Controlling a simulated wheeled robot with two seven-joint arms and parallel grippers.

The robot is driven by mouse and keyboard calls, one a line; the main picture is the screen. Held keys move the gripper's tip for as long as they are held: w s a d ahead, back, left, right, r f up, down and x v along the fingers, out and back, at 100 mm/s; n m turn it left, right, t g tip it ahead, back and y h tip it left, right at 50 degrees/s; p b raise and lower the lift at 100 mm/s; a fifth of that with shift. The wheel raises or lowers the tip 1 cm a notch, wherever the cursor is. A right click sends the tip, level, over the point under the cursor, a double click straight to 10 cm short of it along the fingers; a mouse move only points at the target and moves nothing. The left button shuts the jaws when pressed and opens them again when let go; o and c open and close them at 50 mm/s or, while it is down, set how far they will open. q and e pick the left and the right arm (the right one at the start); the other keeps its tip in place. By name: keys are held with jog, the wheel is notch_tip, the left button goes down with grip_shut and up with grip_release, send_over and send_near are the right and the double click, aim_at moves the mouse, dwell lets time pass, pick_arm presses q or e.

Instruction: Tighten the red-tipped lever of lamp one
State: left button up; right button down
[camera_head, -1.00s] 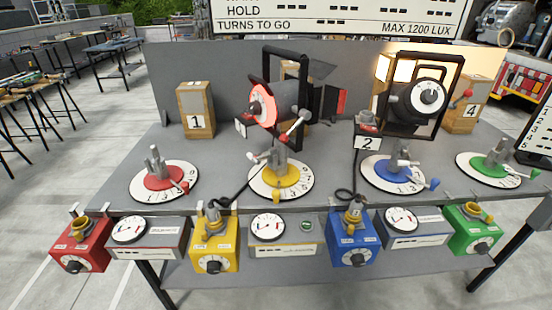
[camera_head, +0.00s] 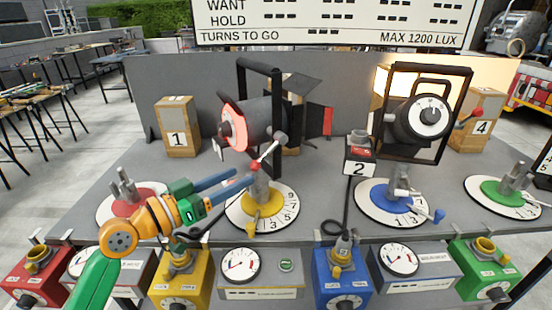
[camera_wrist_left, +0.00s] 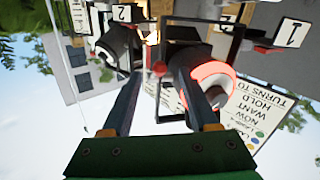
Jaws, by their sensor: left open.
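A dark lamp (camera_head: 257,126) with a glowing red front rim stands over the yellow-centred dial (camera_head: 285,205). Its grey lever (camera_head: 268,153) slants down to a red tip (camera_head: 255,165). My left gripper (camera_head: 245,176) is open, its two blue fingers pointing right towards the lever, with the tips close to the red tip in the picture. In the left wrist view the scene is upside down; a small red spot (camera_wrist_left: 158,70) shows between the fingertips, the red-rimmed lamp (camera_wrist_left: 212,78) beyond. Contact cannot be told. My right gripper is not in view.
A second lamp (camera_head: 422,118) stands right, behind the blue-centred dial (camera_head: 365,207). The wooden block marked 1 (camera_head: 177,115) is at the left. The red-centred dial (camera_head: 105,211) is partly behind my left arm. Coloured boxes and gauges line the front edge.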

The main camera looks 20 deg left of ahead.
aim_at(251, 167)
pick_arm(q)
jog(key=p+x, duration=0.1)
jog(key=x, duration=0.1)
jog(key=p+x, duration=0.1)
jog(key=r+p+x, duration=0.1)
jog(key=x, duration=0.1)
jog(key=shift+w+d, duration=0.15)
jog(key=shift+w, duration=0.1)
jog(key=shift+w+d+f, duration=0.15)
jog(key=shift+w+f, duration=0.05)
jog(key=shift+w, duration=0.1)
jog(key=shift+s, duration=0.1)
grip_shut()
dwell(0.8)
